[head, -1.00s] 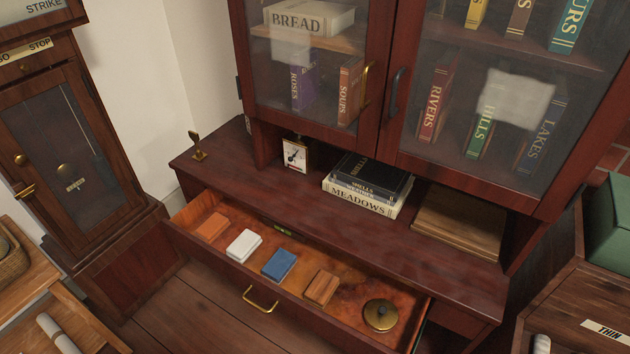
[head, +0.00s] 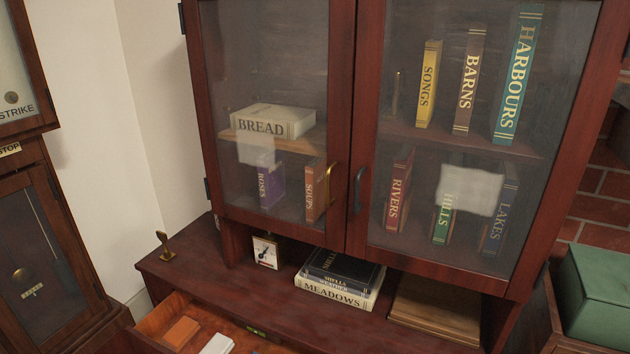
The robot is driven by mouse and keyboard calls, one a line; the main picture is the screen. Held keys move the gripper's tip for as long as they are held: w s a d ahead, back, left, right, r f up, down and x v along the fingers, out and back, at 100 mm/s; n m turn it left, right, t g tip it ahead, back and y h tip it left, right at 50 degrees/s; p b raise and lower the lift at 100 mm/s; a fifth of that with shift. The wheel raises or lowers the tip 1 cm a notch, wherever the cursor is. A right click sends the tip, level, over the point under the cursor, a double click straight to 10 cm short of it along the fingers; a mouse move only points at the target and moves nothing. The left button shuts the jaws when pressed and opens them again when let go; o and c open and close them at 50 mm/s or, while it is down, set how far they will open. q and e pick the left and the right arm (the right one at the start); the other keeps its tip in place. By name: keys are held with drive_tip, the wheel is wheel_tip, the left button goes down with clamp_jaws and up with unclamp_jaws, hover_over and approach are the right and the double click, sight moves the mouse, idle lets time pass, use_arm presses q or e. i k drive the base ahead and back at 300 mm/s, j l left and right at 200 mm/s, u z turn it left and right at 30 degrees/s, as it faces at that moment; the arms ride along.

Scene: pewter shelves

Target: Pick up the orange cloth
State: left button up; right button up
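A small orange folded block shape (head: 181,332), which looks like the orange cloth, lies in the open drawer (head: 150,326) at the bottom left of the head view. A white piece (head: 217,344) of similar shape lies to its right, cut off by the bottom edge of the picture. The rest of the drawer is out of the picture. Neither of my grippers is in view.
Above the drawer is a dark red cabinet with two shut glass doors (head: 352,150) and books inside. On its ledge stand a small dial (head: 266,251), stacked books (head: 338,286) and a wooden board (head: 436,310). A green box (head: 598,290) is at the right.

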sight(184, 329)
drive_tip(key=k+u, duration=0.1)
drive_tip(key=u, duration=0.75)
drive_tip(key=i+j+z, duration=0.1)
drive_tip(key=z, duration=0.35)
drive_tip(key=j+z, duration=0.3)
drive_tip(key=z, duration=0.2)
drive_tip(key=j+z, duration=0.25)
drive_tip(key=j, duration=0.6)
drive_tip(key=j+z, duration=0.25)
drive_tip(key=j, duration=0.6)
drive_tip(key=k+j, duration=0.1)
drive_tip(key=j, duration=0.55)
